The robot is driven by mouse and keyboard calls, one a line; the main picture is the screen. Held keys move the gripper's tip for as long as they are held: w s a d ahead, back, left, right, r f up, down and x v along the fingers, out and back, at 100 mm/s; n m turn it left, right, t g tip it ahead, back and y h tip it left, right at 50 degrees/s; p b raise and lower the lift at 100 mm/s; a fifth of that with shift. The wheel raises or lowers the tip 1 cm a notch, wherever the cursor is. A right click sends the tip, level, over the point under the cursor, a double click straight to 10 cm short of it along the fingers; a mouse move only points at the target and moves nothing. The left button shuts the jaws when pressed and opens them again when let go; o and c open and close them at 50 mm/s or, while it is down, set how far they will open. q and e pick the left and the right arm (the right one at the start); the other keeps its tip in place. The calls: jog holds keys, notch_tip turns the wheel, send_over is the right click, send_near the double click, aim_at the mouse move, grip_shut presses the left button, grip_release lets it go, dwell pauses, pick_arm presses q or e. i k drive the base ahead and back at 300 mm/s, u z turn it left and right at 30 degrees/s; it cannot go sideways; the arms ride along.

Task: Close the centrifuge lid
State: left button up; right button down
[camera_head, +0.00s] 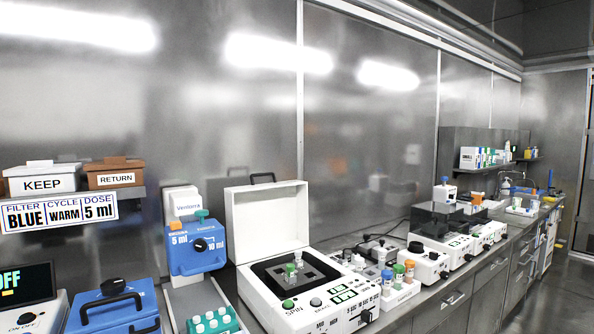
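The centrifuge (345,306) is a white box on the bench in the middle of the head view, with a "SPIN" label, knobs and green displays on its front. Its lid (268,220) stands open and upright at the back, with a black handle (262,178) on its top edge. The open chamber (270,268) is dark and holds a grey plate with a green-capped tube (290,273) and a white-capped tube (298,259) standing up. Neither of my grippers is in view.
Left of the centrifuge stand a blue dispenser (196,262) and a teal rack of capped vials (213,323). Right of it are a rack with coloured-cap tubes (398,290) and more white devices (429,264). A metal wall runs behind the bench; the floor (558,300) at right is clear.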

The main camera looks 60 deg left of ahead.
aim_at(265, 220)
jog(key=k, duration=0.9)
jog(key=u, duration=1)
jog(key=i, duration=0.25)
jog(key=z, duration=0.05)
